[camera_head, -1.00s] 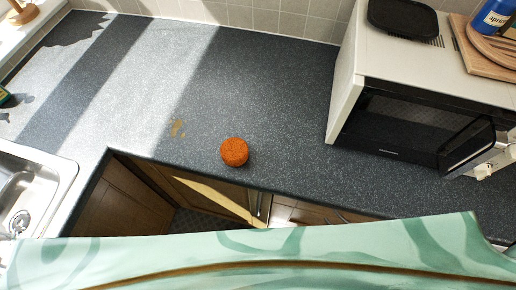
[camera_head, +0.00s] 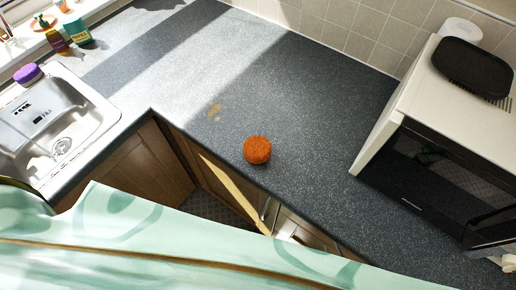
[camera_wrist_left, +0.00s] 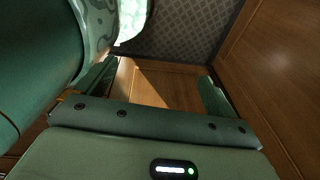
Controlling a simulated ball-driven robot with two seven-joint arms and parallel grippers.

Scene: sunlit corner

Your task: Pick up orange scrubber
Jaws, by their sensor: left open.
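The orange scrubber (camera_head: 257,150) is a short, round, rough-textured puck. It sits on the dark speckled counter (camera_head: 290,95), close to the front edge, in the head view. My left gripper (camera_wrist_left: 157,88) shows in the left wrist view with its two fingers wide apart and nothing between them. It is in front of brown wooden cabinet panels, and the scrubber is not in that view. Neither gripper shows in the head view, so its distance from the scrubber cannot be told.
A sink (camera_head: 85,110) lies at the left, with a purple sponge (camera_head: 27,73) at its back edge and bottles (camera_head: 76,30) behind. A microwave (camera_head: 440,150) stands at the right, a black tray (camera_head: 472,67) on top.

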